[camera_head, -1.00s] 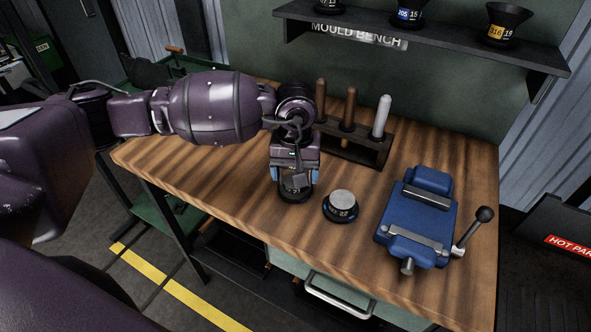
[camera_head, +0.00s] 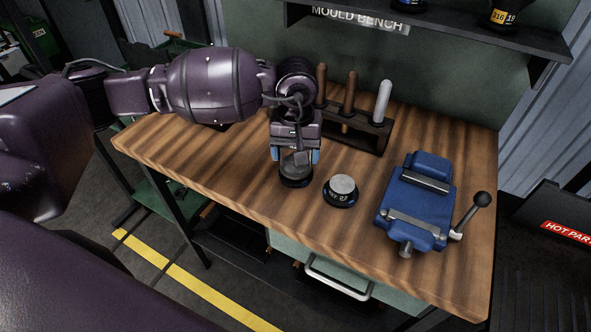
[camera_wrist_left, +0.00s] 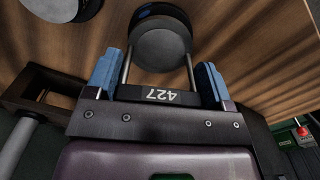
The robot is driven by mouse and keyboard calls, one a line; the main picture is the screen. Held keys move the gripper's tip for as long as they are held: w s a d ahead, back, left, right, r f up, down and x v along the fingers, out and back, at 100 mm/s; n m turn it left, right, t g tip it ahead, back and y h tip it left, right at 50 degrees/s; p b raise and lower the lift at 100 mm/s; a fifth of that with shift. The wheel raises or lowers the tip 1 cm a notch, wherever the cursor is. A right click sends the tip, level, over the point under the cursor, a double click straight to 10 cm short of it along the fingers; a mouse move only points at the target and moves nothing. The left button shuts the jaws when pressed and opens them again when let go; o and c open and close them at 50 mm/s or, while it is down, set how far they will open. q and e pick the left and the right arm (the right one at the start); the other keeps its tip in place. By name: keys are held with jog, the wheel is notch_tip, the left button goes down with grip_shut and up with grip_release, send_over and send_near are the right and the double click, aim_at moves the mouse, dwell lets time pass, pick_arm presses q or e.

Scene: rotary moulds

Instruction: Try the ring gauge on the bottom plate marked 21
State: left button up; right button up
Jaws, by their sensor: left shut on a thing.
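Two round bottom plates with dark rims and grey steel tops are on the bench. The left plate (camera_head: 296,181) is under my left gripper (camera_head: 296,163), and its grey top also shows in the left wrist view (camera_wrist_left: 160,48). I cannot pick out the ring gauge. My right gripper is not in view.
A blue vise (camera_head: 416,205) with a ball-ended lever stands at the right. A dark wooden rack (camera_head: 357,136) holding upright handles stands behind the plates. A shelf (camera_head: 450,33) hangs above. The wooden bench's (camera_head: 235,175) left front part is clear.

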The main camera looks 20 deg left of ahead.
pick_arm(q)
jog(key=shift+r, duration=0.75)
jog(key=shift+r+p, duration=0.55)
jog(key=shift+r, duration=0.4)
jog(key=shift+r+p, duration=0.35)
jog(key=shift+r, duration=0.7)
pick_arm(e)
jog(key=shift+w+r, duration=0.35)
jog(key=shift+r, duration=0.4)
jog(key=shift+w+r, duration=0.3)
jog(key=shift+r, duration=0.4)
pick_arm(q)
jog(key=shift+r, duration=0.15)
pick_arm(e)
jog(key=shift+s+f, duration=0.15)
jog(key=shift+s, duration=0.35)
